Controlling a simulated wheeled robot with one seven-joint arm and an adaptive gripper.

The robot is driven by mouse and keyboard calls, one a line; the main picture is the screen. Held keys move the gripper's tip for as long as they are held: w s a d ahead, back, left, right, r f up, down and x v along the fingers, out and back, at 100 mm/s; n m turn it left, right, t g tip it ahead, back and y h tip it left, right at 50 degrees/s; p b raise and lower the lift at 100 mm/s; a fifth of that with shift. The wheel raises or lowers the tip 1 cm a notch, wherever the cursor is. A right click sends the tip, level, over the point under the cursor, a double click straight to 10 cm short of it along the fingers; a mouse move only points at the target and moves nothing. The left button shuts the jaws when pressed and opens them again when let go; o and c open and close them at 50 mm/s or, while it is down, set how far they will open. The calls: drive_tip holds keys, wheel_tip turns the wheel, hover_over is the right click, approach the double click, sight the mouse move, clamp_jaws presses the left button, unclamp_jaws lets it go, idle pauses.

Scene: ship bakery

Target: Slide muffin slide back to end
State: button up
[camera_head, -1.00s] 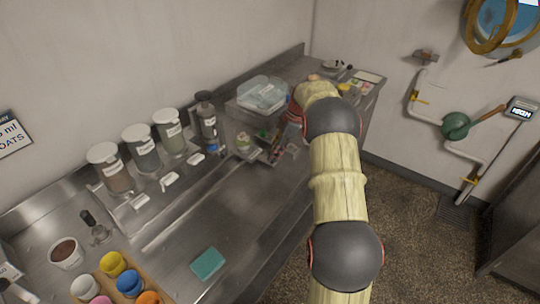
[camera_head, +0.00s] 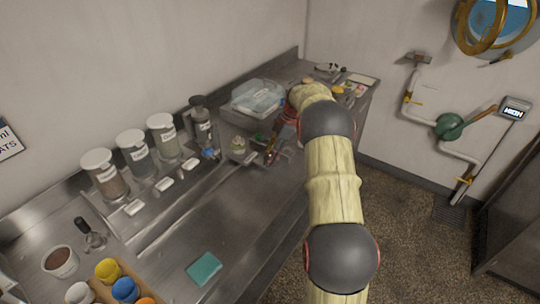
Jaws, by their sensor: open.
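My gripper (camera_head: 271,154) is close to the right of the muffin, at the end of my arm. Its fingers are small and partly dark in this view, and they stand open. I cannot tell whether they touch anything. A narrow steel slide or rail (camera_head: 196,192) runs along the counter from the lower left toward the muffin. My arm hides part of the counter's right side.
Lidded canisters (camera_head: 134,153) stand along the wall, with a dark bottle (camera_head: 203,125) beside them. A clear box (camera_head: 257,98) stands behind the muffin. A teal sponge (camera_head: 204,269) lies near the front edge. Coloured cups (camera_head: 124,289) are at lower left. The middle counter is clear.

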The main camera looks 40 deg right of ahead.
drive_tip(key=v, duration=1.2)
drive_tip(key=shift+d, duration=0.1)
drive_tip(key=s+f+m, duration=0.3)
drive_tip(key=f+m, duration=0.3)
drive_tip(key=m, duration=0.3)
drive_tip(key=s+a+r+m+t+h, duration=0.1)
drive_tip(key=s+a+r, duration=0.3)
drive_tip(key=s+a, duration=0.5)
drive_tip(key=s+a+r+m+t+h, duration=0.1)
drive_tip(key=s+a+r, duration=0.4)
drive_tip(key=s+a, duration=0.5)
drive_tip(key=s+a+r+m+t+h, duration=0.1)
drive_tip(key=s+a+r, duration=0.4)
drive_tip(key=a, duration=1.5)
drive_tip(key=s, duration=0.4)
drive_tip(key=shift+s+h, duration=0.2)
drive_tip(key=shift+h, duration=0.2)
